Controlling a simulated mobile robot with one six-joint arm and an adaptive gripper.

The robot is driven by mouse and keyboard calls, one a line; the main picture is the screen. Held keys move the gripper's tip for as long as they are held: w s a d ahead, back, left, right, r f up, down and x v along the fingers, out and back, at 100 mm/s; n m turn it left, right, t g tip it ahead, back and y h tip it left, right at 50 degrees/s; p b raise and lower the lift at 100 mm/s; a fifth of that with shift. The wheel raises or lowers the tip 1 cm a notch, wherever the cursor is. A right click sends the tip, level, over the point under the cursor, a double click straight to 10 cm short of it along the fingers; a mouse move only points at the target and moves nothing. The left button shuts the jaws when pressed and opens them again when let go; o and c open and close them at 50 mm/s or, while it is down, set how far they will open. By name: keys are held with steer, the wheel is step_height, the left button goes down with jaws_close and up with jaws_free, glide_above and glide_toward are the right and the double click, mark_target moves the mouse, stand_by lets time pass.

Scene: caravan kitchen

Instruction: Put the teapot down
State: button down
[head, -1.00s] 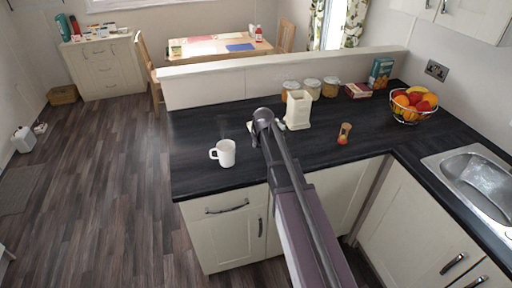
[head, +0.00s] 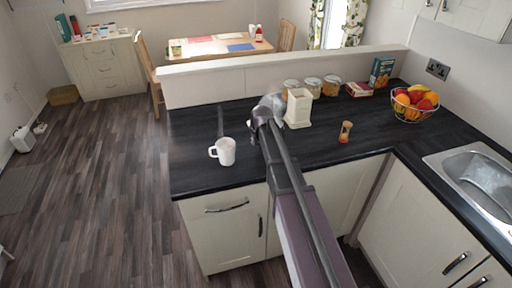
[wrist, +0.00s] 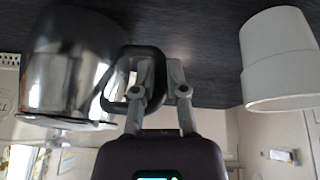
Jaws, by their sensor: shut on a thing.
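The teapot (wrist: 65,75) is a shiny metal pot on the left of the wrist view, which shows the scene upside down. Its black handle (wrist: 108,92) reaches between the fingers of my gripper (wrist: 160,90), which is shut on it. In the head view, a shiny patch (head: 270,103) beside my arm's tip looks like part of the teapot; the rest is hidden. My fingers do not show clearly there. The teapot is over or on the dark counter (head: 190,170); I cannot tell whether its base touches.
A white mug (head: 225,152) stands left of my arm, and a white container (head: 298,108) close to its right. Behind are several jars (head: 311,87). An hourglass (head: 345,132) and fruit basket (head: 411,112) stand further right. The counter's left end is clear.

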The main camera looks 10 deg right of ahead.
steer(key=shift+f+b, duration=0.6)
steer(key=shift+f, duration=0.3)
steer(key=shift+f, duration=0.15)
steer(key=c, duration=0.7)
jaws_free()
steer(key=shift+r, duration=0.25)
steer(key=p+v, duration=1.1)
steer(key=v, duration=0.1)
steer(key=shift+f, duration=0.1)
steer(key=s+m+g, duration=0.1)
steer(key=s, duration=0.7)
steer(key=s+a+f+m+g, duration=0.1)
steer(key=s+g, duration=0.1)
steer(key=s, duration=0.7)
steer(key=s+a+m+g, duration=0.1)
steer(key=s, duration=0.7)
steer(key=shift+s+a+f+g, duration=0.1)
steer(key=shift+s+f+g, duration=0.05)
steer(key=shift+f+g, duration=0.25)
